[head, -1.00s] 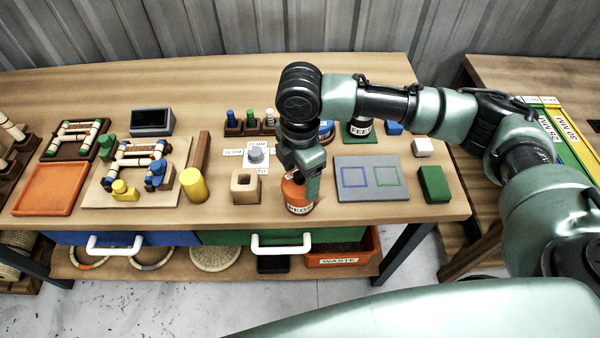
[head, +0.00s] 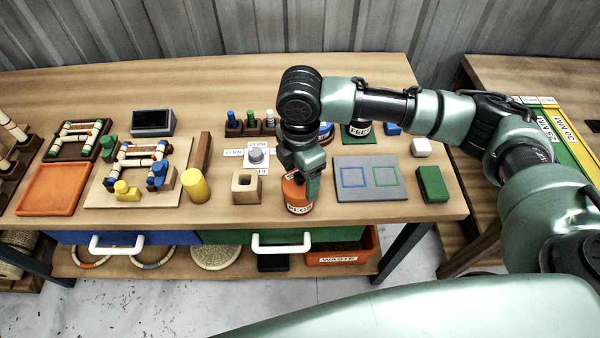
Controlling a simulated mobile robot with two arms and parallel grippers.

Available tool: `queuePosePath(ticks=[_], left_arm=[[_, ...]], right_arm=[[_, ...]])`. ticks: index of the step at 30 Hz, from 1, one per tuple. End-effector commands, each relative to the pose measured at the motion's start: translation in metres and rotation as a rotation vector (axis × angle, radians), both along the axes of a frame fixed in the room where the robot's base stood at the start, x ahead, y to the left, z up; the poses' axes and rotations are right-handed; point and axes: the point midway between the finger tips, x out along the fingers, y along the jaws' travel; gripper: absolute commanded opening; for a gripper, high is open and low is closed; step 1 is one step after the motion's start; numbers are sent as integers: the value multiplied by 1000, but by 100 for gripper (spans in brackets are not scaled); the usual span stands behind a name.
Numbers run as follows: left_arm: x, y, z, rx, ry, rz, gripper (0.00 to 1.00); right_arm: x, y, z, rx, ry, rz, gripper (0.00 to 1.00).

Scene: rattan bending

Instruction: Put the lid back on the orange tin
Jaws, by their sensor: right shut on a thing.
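The orange tin (head: 299,207) with a white label stands upright near the front edge of the workbench, right of a small wooden block with a square hole. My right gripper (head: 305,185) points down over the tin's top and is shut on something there. The gripper hides most of the tin's top, so I cannot tell whether the lid is in the jaws or how it sits against the rim. My left gripper does not show.
A grey mat (head: 368,178) with two outlined squares lies right of the tin, with a green block (head: 433,184) beyond it. The wooden block (head: 245,186) and yellow cylinder (head: 195,185) stand to the left.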

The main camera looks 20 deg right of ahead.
Motion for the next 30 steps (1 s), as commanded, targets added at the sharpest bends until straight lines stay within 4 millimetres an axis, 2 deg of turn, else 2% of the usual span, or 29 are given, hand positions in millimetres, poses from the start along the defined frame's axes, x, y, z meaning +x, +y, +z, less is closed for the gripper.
queuePosePath(ticks=[14, 30], left_arm=[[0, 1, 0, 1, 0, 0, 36], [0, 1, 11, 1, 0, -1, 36]], right_arm=[[0, 0, 0, 1, 0, 0, 33], [0, 0, 1, 1, 0, 0, 33]])
